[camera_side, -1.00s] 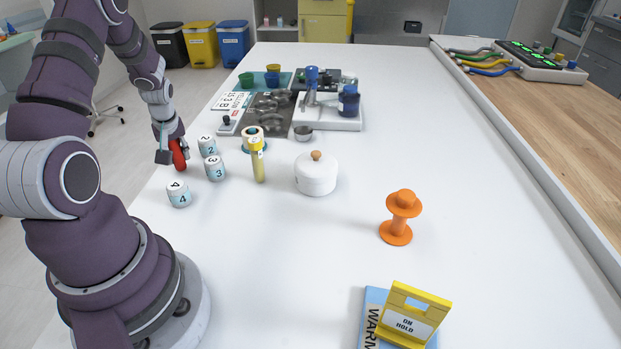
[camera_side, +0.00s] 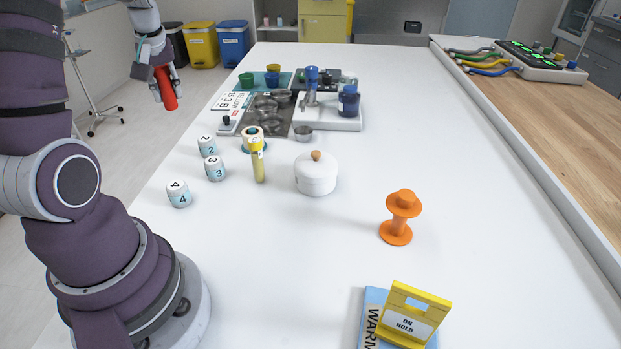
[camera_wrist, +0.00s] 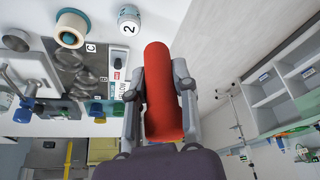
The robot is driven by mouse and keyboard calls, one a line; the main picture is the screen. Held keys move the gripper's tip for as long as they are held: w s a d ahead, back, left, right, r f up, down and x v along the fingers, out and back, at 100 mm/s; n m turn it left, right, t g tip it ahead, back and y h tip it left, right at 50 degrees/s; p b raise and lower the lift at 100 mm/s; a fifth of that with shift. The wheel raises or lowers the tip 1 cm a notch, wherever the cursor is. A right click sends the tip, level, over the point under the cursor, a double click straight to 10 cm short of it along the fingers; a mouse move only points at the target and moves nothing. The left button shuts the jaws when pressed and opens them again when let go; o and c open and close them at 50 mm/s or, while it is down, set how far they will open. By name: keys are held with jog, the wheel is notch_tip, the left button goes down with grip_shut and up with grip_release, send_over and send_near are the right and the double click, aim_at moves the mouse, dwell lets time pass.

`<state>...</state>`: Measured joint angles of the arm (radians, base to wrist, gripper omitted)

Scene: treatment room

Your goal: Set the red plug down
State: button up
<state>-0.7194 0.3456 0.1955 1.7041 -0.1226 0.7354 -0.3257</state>
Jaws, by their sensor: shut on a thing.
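The red plug (camera_side: 166,90) is a plain red cylinder held up in the air at the upper left of the side view, slightly tilted. My gripper (camera_side: 163,72) is shut on it near its upper end. In the wrist view the red plug (camera_wrist: 161,95) fills the middle, pinched between both fingers of my gripper (camera_wrist: 160,100). The plug hangs well above the level of the white table (camera_side: 290,260) and, in the side view, appears against the floor beyond the table's left edge. Its far end is free.
Numbered white jars (camera_side: 179,194) stand near the table's left edge, with a yellow tube (camera_side: 258,166) and a white lidded pot (camera_side: 316,174) beside them. A grey tray (camera_side: 266,123) and a blue-capped device lie behind. An orange spool (camera_side: 398,218) stands right; the front middle is clear.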

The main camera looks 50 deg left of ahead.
jog(key=w+d+m+t+h, duration=0.1)
jog(key=w+d+m, duration=0.45)
jog(key=d, duration=0.65)
jog(key=w+d+m+t+h, duration=0.2)
jog(key=w+d+m, duration=0.35)
jog(key=d, duration=0.65)
jog(key=s+d+m+h, duration=0.1)
jog(key=d+m, duration=0.3)
jog(key=d, duration=0.7)
jog(key=f, duration=1.4)
jog(key=shift+s+d+f, duration=0.15)
jog(key=shift+d+f, duration=0.1)
jog(key=shift+f, duration=0.15)
jog(key=shift+f, duration=0.1)
jog(key=o, duration=0.6)
jog(key=shift+o, duration=0.2)
